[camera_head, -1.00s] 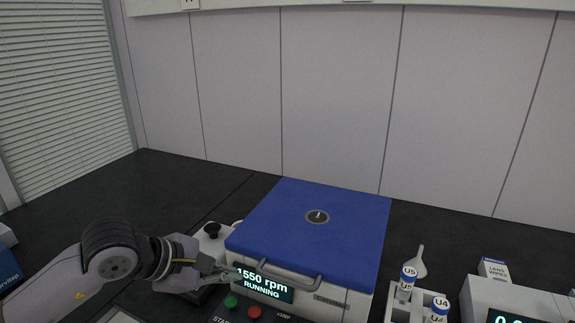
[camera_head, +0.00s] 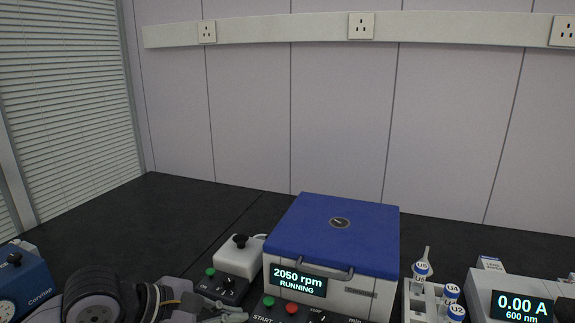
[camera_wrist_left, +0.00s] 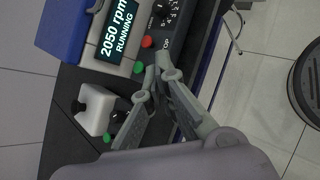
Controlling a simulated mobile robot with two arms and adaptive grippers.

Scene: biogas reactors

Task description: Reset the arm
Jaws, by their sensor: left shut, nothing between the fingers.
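My left arm comes in at the bottom left of the head view, and its gripper (camera_head: 228,313) is low at the bottom edge, in front of the small white device and left of the centrifuge. In the left wrist view the gripper (camera_wrist_left: 163,68) is shut and empty, with its tips near the centrifuge's green and red buttons. Contact with the panel cannot be told. The centrifuge (camera_head: 333,238) has its blue lid closed, and its display reads 2050 rpm RUNNING. My right gripper is not in view.
A small white device (camera_head: 240,258) with a black knob stands left of the centrifuge. A rack (camera_head: 418,304) with capped tubes and a photometer (camera_head: 482,283) reading 0.00 A stand to the right. A blue device (camera_head: 30,285) is at the far left. The bench behind is clear.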

